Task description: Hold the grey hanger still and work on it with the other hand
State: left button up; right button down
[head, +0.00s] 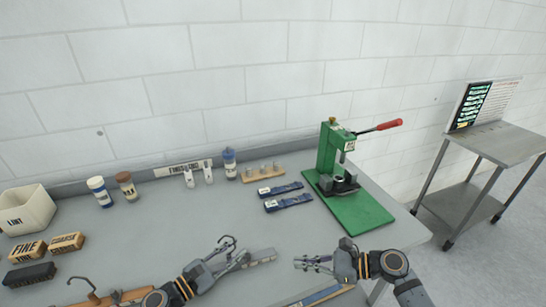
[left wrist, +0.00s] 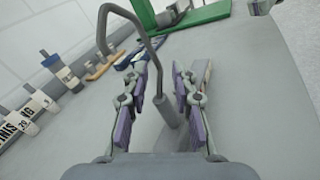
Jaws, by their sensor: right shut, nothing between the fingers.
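The grey hanger (head: 262,257) lies at the front middle of the table in the head view. Its hook (left wrist: 128,12) rises large in the left wrist view, with the stem between my left fingers and closer to the right-hand one. My left gripper (head: 232,262) is open around the stem, fingers apart; it also shows in the left wrist view (left wrist: 163,98). I cannot tell whether a finger touches the stem. My right gripper (head: 305,264) is shut and empty, to the right of the hanger and apart from it, pointing left.
A wooden hanger (head: 100,299) lies at front left, partly cut off. A green press (head: 360,208) with a red lever stands at back right. Blue packets (head: 288,201), bottles (head: 230,164), brushes (head: 28,251) and a white bin (head: 27,212) line the back and left. The table's centre is clear.

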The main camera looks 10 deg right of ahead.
pick_arm(q)
jog(key=shift+w+r, duration=0.1)
jog(key=shift+r, duration=0.1)
jog(key=v, duration=1)
jog(key=s+d+n, duration=0.1)
jog(key=s+d+f+g+h, duration=0.1)
jog(key=s, duration=0.1)
jog(key=s+d+n+g, duration=0.1)
jog(key=shift+s+f+n, duration=0.3)
jog(key=shift+s, duration=0.1)
